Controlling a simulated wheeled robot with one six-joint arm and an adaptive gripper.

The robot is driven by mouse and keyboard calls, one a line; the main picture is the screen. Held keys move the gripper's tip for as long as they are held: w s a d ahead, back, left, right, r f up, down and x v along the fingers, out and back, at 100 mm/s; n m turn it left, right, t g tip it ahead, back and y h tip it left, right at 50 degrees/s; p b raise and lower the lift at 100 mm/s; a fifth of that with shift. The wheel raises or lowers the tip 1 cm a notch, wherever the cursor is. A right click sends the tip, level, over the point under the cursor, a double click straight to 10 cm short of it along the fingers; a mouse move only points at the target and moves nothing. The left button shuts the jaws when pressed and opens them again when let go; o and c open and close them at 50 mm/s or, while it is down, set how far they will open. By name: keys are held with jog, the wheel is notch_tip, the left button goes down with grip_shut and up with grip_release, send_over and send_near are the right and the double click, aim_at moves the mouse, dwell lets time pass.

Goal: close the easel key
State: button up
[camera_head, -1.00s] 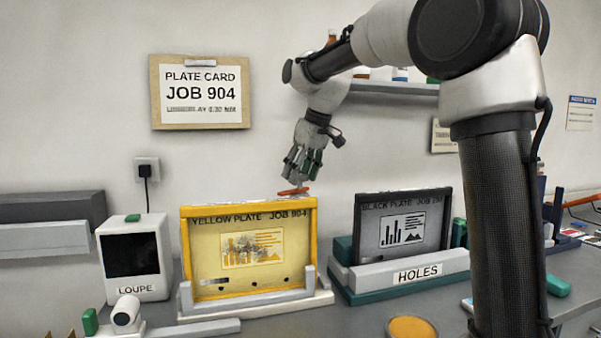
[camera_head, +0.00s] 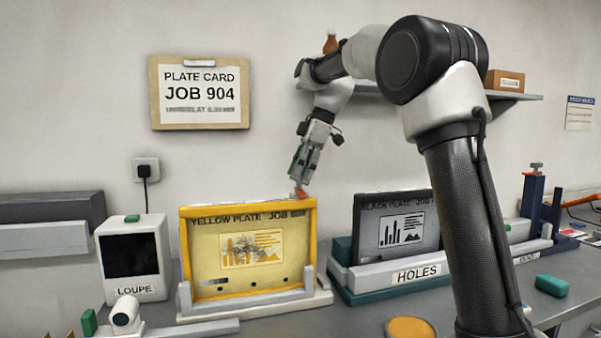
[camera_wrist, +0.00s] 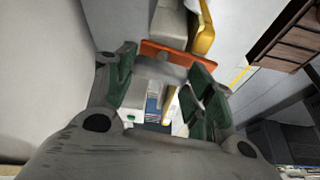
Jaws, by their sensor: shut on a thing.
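The easel key is an orange lever (camera_head: 299,191) at the top right corner of the yellow plate's frame. It also shows in the wrist view as an orange bar (camera_wrist: 165,56) lying across between the fingertips. My gripper (camera_head: 301,182) points down at it, with its green-padded fingers (camera_wrist: 160,75) shut on the key. The yellow plate (camera_head: 207,243), marked JOB 904, stands upright in its yellow frame (camera_head: 187,235) on the white easel base (camera_head: 255,306). The key's pivot is hidden by the fingers.
The black plate (camera_head: 372,225) stands to the right behind a block marked HOLES (camera_head: 385,275). The loupe unit (camera_head: 130,255) stands left. An orange disc (camera_head: 411,328) lies at the front. A shelf (camera_head: 515,97) runs behind my arm. A plate card (camera_head: 200,92) hangs on the wall.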

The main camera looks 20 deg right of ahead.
jog(key=shift+n+g, duration=0.3)
jog(key=shift+n, duration=0.5)
jog(key=o, duration=1.5)
jog(key=shift+c, duration=0.2)
jog(key=v, duration=1.2)
